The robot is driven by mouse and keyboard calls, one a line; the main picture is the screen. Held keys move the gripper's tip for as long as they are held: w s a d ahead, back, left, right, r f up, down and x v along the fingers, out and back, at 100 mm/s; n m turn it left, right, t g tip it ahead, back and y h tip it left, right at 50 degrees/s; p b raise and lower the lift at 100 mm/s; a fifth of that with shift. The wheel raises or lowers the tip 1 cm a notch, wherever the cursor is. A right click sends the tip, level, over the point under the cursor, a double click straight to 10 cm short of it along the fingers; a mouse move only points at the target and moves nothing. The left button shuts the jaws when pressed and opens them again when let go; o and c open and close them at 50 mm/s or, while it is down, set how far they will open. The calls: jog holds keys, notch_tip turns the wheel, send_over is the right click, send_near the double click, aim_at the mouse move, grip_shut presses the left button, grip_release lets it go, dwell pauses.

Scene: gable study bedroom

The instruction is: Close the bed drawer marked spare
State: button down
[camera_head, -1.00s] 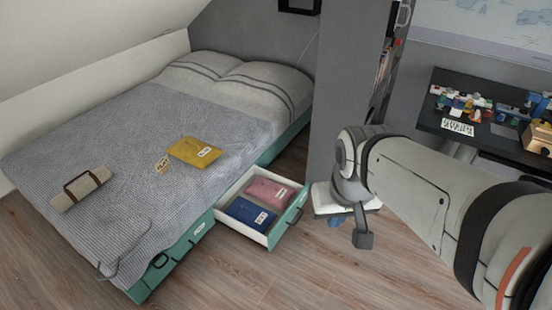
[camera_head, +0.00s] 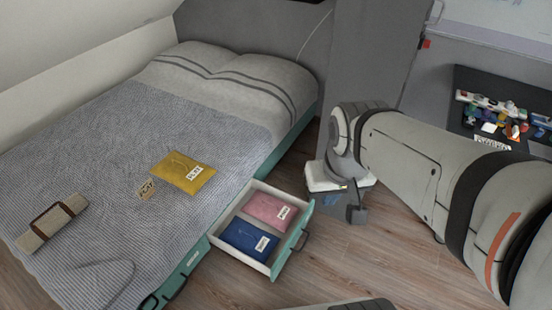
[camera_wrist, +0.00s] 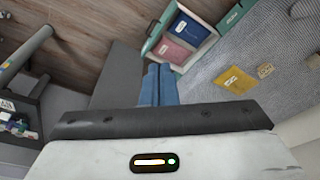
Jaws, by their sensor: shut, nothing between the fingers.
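An open bed drawer (camera_head: 268,189), white inside with a teal front and dark handle, sticks out from the side of the bed. Its marking cannot be read in these views. It holds a pink packet (camera_head: 270,210) and a blue packet (camera_head: 250,240), both labelled. The open drawer also shows in the wrist view (camera_wrist: 206,49), beyond my fingertips. My gripper (camera_wrist: 158,75) has its blue fingers together and empty. In the head view it is to the right of the drawer, apart from it, and partly hidden by my wrist.
Another teal drawer front (camera_head: 188,270) sits flush nearer the foot. A grey partition (camera_head: 375,60) and a cluttered desk (camera_head: 470,85) stand right. Wooden floor lies clear before the drawer.

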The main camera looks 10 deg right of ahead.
jog(key=shift+w, duration=0.15)
